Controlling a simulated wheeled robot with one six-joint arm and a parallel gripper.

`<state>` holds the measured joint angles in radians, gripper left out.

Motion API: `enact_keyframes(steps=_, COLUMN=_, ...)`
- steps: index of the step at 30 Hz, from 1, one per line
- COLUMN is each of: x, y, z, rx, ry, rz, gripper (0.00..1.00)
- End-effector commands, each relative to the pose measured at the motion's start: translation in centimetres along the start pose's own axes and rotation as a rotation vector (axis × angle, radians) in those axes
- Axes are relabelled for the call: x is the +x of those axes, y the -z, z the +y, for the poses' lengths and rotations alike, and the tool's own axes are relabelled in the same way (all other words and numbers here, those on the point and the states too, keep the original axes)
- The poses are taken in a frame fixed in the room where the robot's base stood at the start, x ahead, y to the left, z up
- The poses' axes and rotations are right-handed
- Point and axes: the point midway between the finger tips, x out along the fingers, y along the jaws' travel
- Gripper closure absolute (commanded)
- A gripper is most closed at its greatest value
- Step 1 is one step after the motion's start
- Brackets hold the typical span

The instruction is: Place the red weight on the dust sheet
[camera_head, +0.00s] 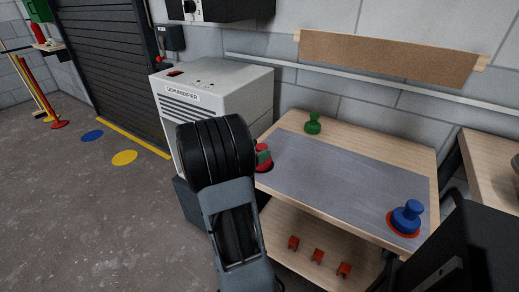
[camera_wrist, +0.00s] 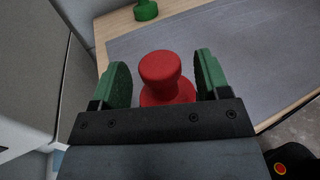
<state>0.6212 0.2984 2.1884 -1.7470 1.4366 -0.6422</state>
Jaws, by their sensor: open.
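The red weight (camera_wrist: 160,70), with a round knob and wider base, is between the two green-padded fingers of my gripper (camera_wrist: 164,66) in the wrist view. The gripper is open, with gaps on both sides of the knob. In the head view, the red weight (camera_head: 262,149) is at the left end of the grey dust sheet (camera_head: 325,172), partly hidden by my arm and a finger pad. The sheet lies flat on a wooden bench and also shows in the wrist view (camera_wrist: 225,50). The gripper's lower part hides the weight's foot.
A green weight (camera_head: 313,124) stands on bare wood behind the sheet. A blue weight (camera_head: 407,215) stands on a red disc at the sheet's right end. A grey-white machine (camera_head: 212,95) stands close to the bench's left. The sheet's middle is clear.

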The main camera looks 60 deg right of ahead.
Motion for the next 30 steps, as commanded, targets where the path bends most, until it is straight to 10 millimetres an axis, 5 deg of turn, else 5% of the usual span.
enact_keyframes(steps=15, x=-9.2, y=0.0, z=0.1, rx=0.0, ry=-0.004, rz=-0.001, gripper=0.31)
enact_keyframes(steps=26, x=-11.3, y=0.0, z=-0.2, rx=0.009, ry=0.003, rz=0.012, gripper=0.31)
enact_keyframes(steps=30, x=-12.5, y=0.3, z=-2.1, rx=0.125, ry=0.052, rz=0.164, gripper=0.31)
